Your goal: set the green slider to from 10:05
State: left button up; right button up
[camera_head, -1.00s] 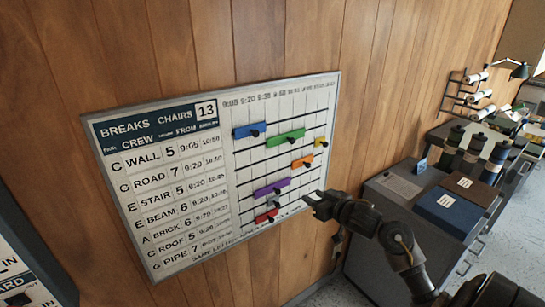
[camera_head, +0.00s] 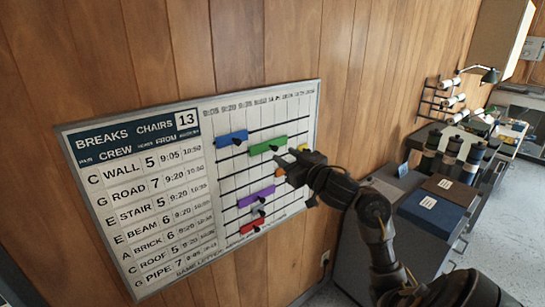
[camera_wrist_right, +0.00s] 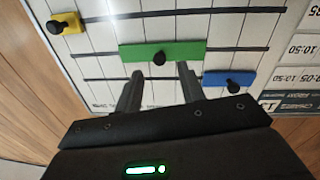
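The green slider (camera_head: 268,146) is a flat bar with a dark knob on the second rail of the breaks board (camera_head: 135,292). It lies right of the blue slider (camera_head: 232,139) and one rail lower. In the right wrist view the green slider (camera_wrist_right: 185,51) and its knob show just beyond my right gripper (camera_wrist_right: 158,72). The two fingers are apart, one on each side of the knob's line, with nothing between them that I can see gripped. In the head view my right gripper (camera_head: 283,168) is just below the green slider. My left gripper is not in view.
Yellow (camera_wrist_right: 66,23), blue (camera_wrist_right: 230,79), purple (camera_head: 256,196) and red (camera_head: 252,226) sliders sit on nearby rails. My right gripper partly covers the orange slider in the head view. A grey cabinet with blue (camera_head: 432,213) and brown boxes stands right of the board.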

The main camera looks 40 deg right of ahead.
aim_at(276, 149)
jog(key=shift+w+d, duration=0.15)
jog(key=shift+w, duration=0.9)
jog(key=shift+w+d, duration=0.1)
jog(key=shift+w, duration=0.9)
grip_shut()
